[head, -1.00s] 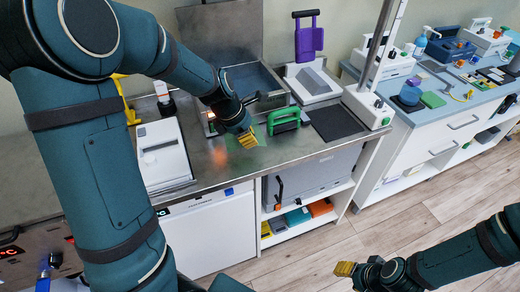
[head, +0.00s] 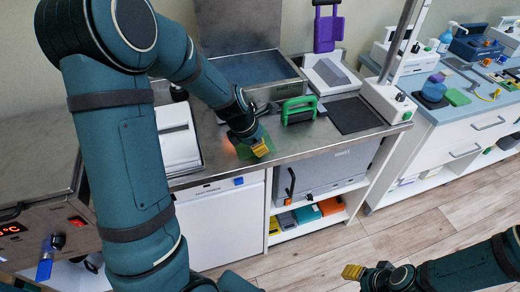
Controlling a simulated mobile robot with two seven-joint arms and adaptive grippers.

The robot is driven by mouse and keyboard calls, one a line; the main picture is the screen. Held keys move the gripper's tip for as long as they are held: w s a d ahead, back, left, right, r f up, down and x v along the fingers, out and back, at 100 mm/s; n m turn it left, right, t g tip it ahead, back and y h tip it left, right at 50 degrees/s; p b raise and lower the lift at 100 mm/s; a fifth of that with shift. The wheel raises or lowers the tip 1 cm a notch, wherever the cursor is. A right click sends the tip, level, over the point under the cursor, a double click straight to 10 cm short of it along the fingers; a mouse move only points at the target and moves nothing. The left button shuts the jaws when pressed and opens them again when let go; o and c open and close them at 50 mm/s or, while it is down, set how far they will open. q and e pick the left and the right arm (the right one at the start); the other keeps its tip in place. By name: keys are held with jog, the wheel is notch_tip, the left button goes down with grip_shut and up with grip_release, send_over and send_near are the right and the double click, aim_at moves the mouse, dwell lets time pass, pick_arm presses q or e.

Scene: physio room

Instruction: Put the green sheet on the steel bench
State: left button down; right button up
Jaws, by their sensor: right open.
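The green sheet (head: 243,151) is a thin, flat green piece at the front of the steel bench (head: 222,168), partly hidden under my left gripper. My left gripper (head: 261,150) has yellow fingertips and points down over the sheet. I cannot tell whether its fingers are shut on the sheet, or whether the sheet lies on the bench or just above it. My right gripper (head: 352,272) is open and empty, over the floor at the lower right, well away from the bench.
A green-handled item (head: 299,110) and a dark mat (head: 354,115) are on the bench right of my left gripper, with a sink (head: 255,70) behind. A white device (head: 178,138) stands to the left. A blue-topped counter (head: 445,112) with a green block (head: 457,97) is at right.

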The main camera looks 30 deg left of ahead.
pick_arm(q)
jog(key=shift+f, duration=0.3)
jog(key=c, duration=1.1)
grip_release()
jog(key=shift+c, duration=0.2)
